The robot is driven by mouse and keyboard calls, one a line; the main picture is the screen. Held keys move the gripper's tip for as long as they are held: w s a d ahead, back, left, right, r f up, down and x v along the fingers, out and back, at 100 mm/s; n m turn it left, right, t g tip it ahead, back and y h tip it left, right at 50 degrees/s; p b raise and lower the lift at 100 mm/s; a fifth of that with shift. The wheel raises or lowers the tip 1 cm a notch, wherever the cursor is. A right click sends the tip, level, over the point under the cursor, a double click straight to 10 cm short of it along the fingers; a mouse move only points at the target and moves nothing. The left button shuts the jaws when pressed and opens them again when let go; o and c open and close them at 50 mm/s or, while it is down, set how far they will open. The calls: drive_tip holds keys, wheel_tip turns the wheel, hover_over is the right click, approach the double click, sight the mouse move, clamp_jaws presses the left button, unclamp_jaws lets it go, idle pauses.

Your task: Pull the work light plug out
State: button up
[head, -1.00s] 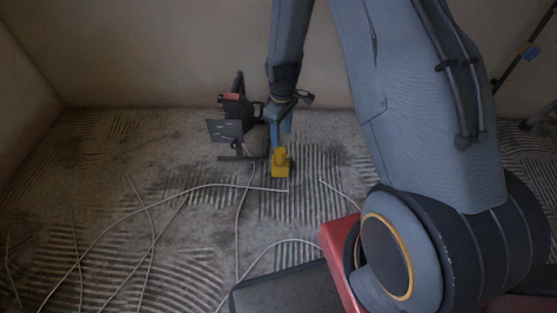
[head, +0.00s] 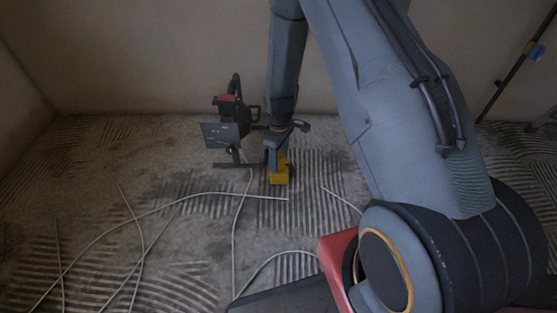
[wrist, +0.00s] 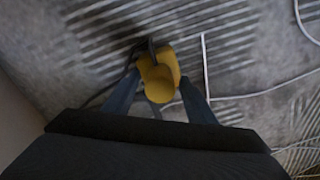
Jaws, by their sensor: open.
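A yellow block-like piece (head: 279,176), perhaps the plug or its socket, is on the floor below my gripper (head: 279,157). In the wrist view the yellow piece (wrist: 157,85) has a round end towards me and a dark part behind it. My gripper (wrist: 158,82) is open, with one blue finger on each side of the yellow piece. I cannot tell whether the fingers touch it. The work light (head: 228,127), dark with a reddish part and a flat grey panel, stands just left of my gripper. Where its cord joins the yellow piece is not clear.
Several pale cables (head: 160,208) lie across the streaked floor (head: 100,165), mostly at left and front. A wall (head: 150,60) stands close behind the work light. A dark pole or leg (head: 520,65) leans at the right.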

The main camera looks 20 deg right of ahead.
sight(279, 156)
clamp_jaws()
wheel_tip(279, 156, up, 6)
drive_tip(key=p, duration=0.6)
drive_tip(key=shift+f, duration=0.2)
unclamp_jaws()
drive_tip(key=shift+r, duration=0.1)
wheel_tip(279, 156, up, 8)
drive_tip(key=p, duration=0.3)
drive_tip(key=shift+f, duration=0.2)
idle(0.4)
